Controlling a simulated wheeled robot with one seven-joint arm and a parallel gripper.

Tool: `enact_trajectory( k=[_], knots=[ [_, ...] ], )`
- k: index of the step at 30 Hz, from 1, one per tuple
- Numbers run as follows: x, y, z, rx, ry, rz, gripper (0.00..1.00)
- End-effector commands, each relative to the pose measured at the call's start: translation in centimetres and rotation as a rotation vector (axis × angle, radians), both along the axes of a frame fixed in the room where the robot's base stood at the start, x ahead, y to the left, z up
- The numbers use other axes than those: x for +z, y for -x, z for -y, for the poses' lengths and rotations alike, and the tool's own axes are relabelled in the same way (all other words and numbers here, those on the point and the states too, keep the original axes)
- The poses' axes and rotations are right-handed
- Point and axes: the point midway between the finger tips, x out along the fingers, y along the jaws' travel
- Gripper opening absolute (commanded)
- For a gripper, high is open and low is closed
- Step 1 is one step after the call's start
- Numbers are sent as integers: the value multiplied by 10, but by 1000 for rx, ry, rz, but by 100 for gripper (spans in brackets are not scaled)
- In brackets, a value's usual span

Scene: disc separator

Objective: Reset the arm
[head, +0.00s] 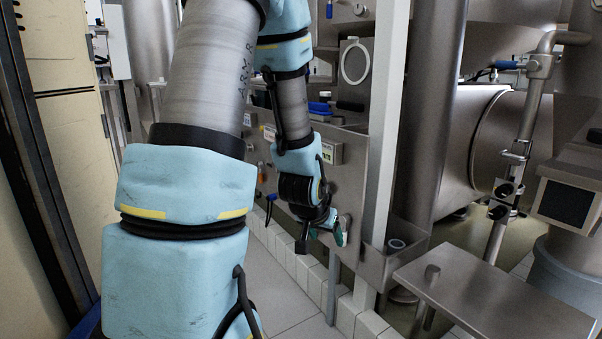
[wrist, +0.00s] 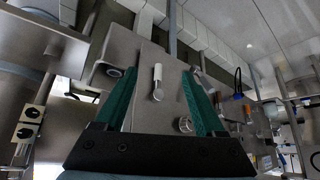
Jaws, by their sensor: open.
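My gripper (head: 335,232) hangs at the end of my blue-padded arm, low in front of the steel panel (head: 345,190) in the middle of the head view. In the wrist view, my gripper (wrist: 158,74) shows two green fingers spread wide apart, with nothing held between them. A lever with a white grip (wrist: 157,80) on the steel panel (wrist: 140,55) appears between the fingers, beyond them. A round metal fitting (wrist: 185,124) shows close to the right finger. I cannot tell the exact gap between the fingertips and the panel.
A steel table (head: 495,290) stands at the lower right, with a dark screen box (head: 566,203) beyond it. A beige cabinet (head: 70,130) stands on the left. Tiled floor (head: 285,295) is clear below my gripper.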

Motion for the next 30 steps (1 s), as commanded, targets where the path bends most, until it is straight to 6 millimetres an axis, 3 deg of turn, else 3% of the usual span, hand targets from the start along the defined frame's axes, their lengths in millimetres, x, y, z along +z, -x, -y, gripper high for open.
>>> enact_trajectory(
  k=[1,3,6,13,15,23,30],
  knots=[
    [8,8,-24,55,-29,-50,72],
    [14,24,-50,118,-63,-131,72],
    [23,48,-79,193,-94,-233,72],
    [44,102,-121,331,-117,-433,72],
    [60,112,-125,348,-119,-469,72],
    [114,111,-124,342,-122,-466,72],
    [185,111,-124,341,-122,-465,72]
  ],
)
